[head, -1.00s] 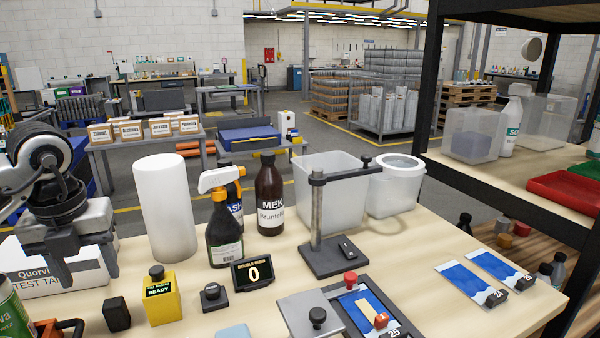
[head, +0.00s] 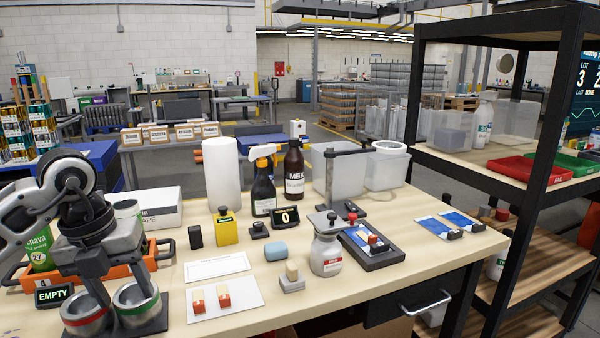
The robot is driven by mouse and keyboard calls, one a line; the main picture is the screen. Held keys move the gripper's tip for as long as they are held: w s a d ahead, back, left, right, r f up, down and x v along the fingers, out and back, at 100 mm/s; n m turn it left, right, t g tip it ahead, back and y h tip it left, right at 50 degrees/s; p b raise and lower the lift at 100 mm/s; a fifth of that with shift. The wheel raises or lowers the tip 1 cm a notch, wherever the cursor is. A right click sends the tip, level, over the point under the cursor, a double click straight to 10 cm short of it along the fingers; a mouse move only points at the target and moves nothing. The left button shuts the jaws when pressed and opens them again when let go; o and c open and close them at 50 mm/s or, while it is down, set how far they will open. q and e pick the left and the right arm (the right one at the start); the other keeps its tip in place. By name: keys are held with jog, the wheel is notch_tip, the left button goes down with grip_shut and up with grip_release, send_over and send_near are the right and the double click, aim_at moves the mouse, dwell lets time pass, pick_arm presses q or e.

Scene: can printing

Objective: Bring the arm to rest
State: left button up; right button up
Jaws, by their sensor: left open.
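My left arm comes in from the left, and its gripper (head: 103,270) points down over the left end of the workbench (head: 345,273). It is open, and I see nothing between its fingers. It appears in front of the orange tray (head: 165,250) and just above two metal cups in the picture, one with a red band (head: 86,313) and one with a green band (head: 138,303). I cannot tell the exact gap to them. My right gripper is not in view.
A yellow box (head: 227,231), spray bottle (head: 263,193), MEK bottle (head: 294,172) and printing pad (head: 372,250) stand further right. A black-framed shelf (head: 470,170) rises at right.

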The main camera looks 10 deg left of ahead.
pick_arm(q)
jog(key=s+d+f+n+t+h, duration=0.1)
jog(key=d+h, duration=0.8)
jog(key=d, duration=0.4)
jog(key=s+d+f+n+t+h, duration=0.1)
jog(key=s+d+t+h, duration=0.1)
jog(key=d+h, duration=0.9)
jog(key=w+a+f+n+t+y, duration=0.1)
jog(key=a+f+n+t+y, duration=0.1)
jog(key=f+n+t+y, duration=0.6)
jog(key=w+a+f+n+t+y, duration=0.25)
jog(key=n+t+y, duration=0.25)
jog(key=n, duration=0.7)
jog(key=s+a+f+n+g+y, duration=0.2)
jog(key=s+f+n+g+y, duration=0.3)
jog(key=s+f, duration=0.7)
notch_tip(320, 180, down, 5)
jog(key=shift+s+r+n+g, duration=0.15)
jog(key=shift+s+n+g, duration=0.15)
jog(key=shift+n+g, duration=0.7)
